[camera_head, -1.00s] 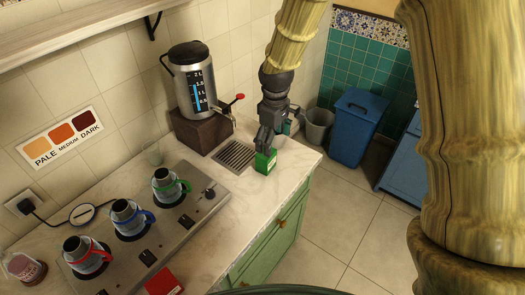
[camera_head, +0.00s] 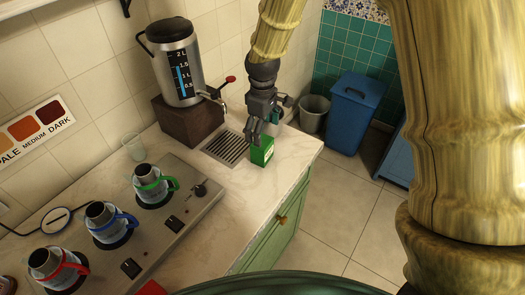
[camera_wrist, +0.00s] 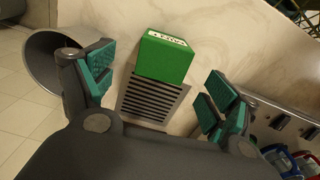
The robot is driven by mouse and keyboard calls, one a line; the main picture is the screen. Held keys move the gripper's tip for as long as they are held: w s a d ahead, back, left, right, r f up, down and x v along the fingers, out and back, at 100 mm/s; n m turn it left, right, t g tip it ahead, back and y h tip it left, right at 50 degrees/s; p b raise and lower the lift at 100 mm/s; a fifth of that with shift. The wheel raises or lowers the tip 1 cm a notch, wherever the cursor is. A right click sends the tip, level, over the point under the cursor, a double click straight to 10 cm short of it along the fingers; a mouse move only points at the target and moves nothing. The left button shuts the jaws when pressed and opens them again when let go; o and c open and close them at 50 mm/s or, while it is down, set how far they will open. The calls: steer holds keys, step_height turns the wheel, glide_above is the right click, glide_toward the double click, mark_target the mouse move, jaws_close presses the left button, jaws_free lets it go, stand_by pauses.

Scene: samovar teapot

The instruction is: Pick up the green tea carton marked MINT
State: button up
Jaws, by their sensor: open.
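The green carton (camera_head: 262,151) stands upright on the counter near its right edge, beside the drip grate. It also shows in the wrist view (camera_wrist: 163,57), with a white label on its top edge whose lettering is too small to read surely. My gripper (camera_head: 254,138) is above and just beside the carton in the head view. In the wrist view my gripper (camera_wrist: 155,85) is open, its teal-padded fingers spread wide with the carton between and beyond them. The fingers look apart from the carton.
A drip grate (camera_head: 226,147) lies beside the carton, in front of the samovar (camera_head: 178,70). Several coloured-handled teapots stand on a metal plate (camera_head: 185,205) at left. A grey bin (camera_head: 314,113) and a blue bin (camera_head: 353,112) stand on the floor beyond the counter.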

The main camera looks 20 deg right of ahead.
mark_target(262, 151)
step_height(262, 151, down, 4)
steer(key=shift+f+p, duration=0.15)
steer(key=shift+p, duration=0.3)
steer(key=shift+s+a+f+p, duration=0.1)
steer(key=shift+f+p, duration=0.5)
steer(key=shift+f, duration=0.8)
steer(key=shift+s+f+p, duration=0.1)
steer(key=shift+f+p, duration=0.5)
steer(key=shift+f, duration=0.75)
steer(key=c, duration=1.1)
